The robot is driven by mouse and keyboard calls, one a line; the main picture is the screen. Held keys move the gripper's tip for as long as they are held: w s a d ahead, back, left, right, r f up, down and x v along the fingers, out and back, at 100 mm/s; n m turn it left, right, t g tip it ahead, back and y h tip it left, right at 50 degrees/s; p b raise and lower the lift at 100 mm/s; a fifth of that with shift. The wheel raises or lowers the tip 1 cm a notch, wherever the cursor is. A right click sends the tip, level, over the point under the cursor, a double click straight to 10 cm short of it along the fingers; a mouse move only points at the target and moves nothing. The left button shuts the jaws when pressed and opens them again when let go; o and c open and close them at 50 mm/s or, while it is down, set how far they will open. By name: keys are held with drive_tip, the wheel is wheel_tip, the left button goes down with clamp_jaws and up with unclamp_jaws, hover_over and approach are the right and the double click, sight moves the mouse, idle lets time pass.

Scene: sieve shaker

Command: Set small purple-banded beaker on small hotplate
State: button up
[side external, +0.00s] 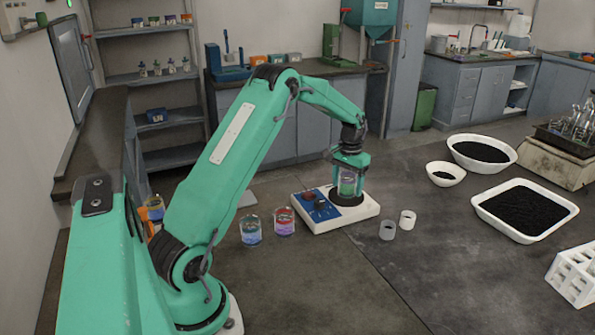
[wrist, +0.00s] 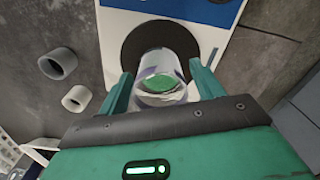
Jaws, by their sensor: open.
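The small hotplate (side external: 352,217) is a white unit with a blue control panel and a round dark plate. The plate also shows in the wrist view (wrist: 135,43). A clear beaker with green contents (side external: 347,187) appears to stand upright on the dark plate. My gripper (side external: 349,177) is open around this beaker, one finger on each side. A beaker with red and purple colouring (side external: 284,224) stands on the bench left of the hotplate.
A blue-tinted beaker (side external: 251,232) stands left of the red and purple one. White dishes of black grains (side external: 525,232) and a white rack (side external: 575,275) are farther right.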

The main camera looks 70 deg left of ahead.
drive_tip(key=shift+r, duration=0.1)
wheel_tip(320, 180, up, 12)
idle(0.6)
idle(0.5)
